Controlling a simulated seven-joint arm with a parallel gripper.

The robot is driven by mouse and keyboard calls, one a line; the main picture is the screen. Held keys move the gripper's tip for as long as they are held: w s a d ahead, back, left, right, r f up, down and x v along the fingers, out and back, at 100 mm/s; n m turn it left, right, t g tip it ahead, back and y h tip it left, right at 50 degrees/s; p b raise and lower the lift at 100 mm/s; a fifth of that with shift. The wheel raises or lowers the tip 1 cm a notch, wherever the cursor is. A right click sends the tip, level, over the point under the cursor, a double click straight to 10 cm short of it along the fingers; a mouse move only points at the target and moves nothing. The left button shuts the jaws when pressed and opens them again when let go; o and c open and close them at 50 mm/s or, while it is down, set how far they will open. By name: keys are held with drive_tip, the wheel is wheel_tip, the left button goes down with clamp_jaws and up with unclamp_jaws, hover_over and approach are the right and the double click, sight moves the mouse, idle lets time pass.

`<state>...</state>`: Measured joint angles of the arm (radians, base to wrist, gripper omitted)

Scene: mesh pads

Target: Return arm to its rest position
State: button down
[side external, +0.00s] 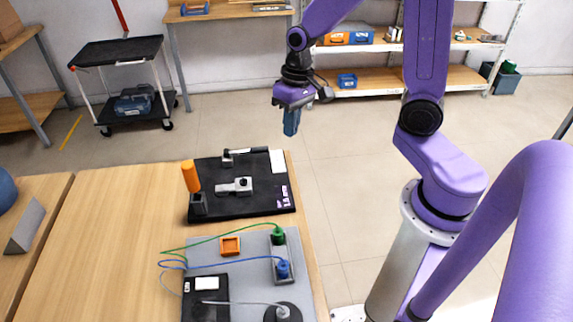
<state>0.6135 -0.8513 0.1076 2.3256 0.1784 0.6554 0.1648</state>
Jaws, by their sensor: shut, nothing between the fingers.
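My gripper (291,122) hangs from my purple arm in the upper middle of the side external view. Its blue fingers point down and are shut with nothing between them. In the picture it appears above and beyond the far right corner of the black pad (262,205) on the wooden table. It is apart from everything on the table.
The black pad holds an orange-handled tool (191,177) in a dark block and a grey metal fixture (236,187). A cart (117,52) and shelves (370,75) stand behind.

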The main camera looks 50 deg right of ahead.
drive_tip(key=s+a+r+n, duration=0.2)
drive_tip(key=s+n, duration=0.4)
drive_tip(key=s, duration=0.4)
drive_tip(key=s+a+r+n+h, duration=0.1)
drive_tip(key=s+a+r+n, duration=0.1)
drive_tip(key=s+n, duration=0.5)
drive_tip(key=shift+s+a+r, duration=0.35)
drive_tip(key=shift+s+r, duration=0.1)
drive_tip(key=shift+s, duration=0.95)
